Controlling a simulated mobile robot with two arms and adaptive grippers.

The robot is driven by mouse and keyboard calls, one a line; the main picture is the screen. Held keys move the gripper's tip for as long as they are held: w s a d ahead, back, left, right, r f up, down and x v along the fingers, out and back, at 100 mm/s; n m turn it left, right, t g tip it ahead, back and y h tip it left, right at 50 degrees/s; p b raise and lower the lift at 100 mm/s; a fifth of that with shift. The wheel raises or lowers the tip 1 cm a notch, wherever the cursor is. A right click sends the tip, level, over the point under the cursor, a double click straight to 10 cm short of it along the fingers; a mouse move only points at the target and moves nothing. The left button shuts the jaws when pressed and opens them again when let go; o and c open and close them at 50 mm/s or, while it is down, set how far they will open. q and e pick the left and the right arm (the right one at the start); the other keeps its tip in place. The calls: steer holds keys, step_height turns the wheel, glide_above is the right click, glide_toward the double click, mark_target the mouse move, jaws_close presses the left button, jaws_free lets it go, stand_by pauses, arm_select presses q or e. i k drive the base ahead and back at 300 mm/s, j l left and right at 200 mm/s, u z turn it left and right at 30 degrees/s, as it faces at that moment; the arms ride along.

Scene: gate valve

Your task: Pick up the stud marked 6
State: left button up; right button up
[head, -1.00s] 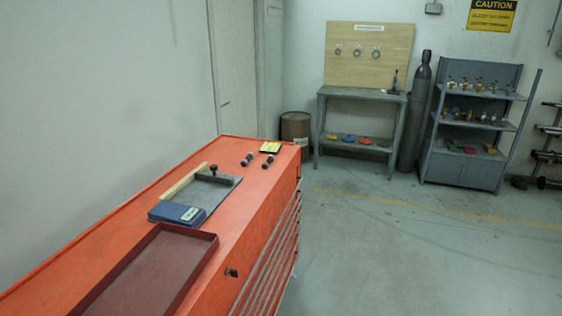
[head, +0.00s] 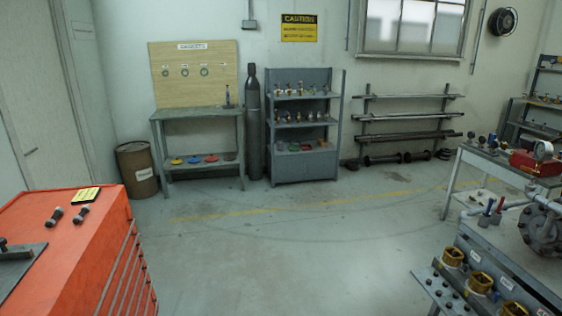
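Two short dark studs or bolts lie on top of the orange tool cabinet (head: 80,246) at the left of the head view. One is the left stud (head: 54,217) and the other is the right stud (head: 81,214). No number can be read on either, so I cannot tell which is marked 6. A small yellow-and-black label (head: 85,195) lies just behind them. Neither of my grippers shows in the head view.
A grey flanged valve body (head: 544,228) sits on a bench at the right. Below it, a grey rack (head: 512,280) holds gold fittings (head: 453,257) and dark round parts. A shelf unit (head: 305,165) and brown drum (head: 137,170) stand at the back. The middle floor is clear.

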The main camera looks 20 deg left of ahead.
mark_target(50, 223)
steer(key=i+j+u, duration=0.2)
steer(key=i+u, duration=0.3)
steer(key=i, duration=0.35)
steer(key=i+l+u, duration=0.1)
steer(key=i+u, duration=0.4)
steer(key=i, duration=0.35)
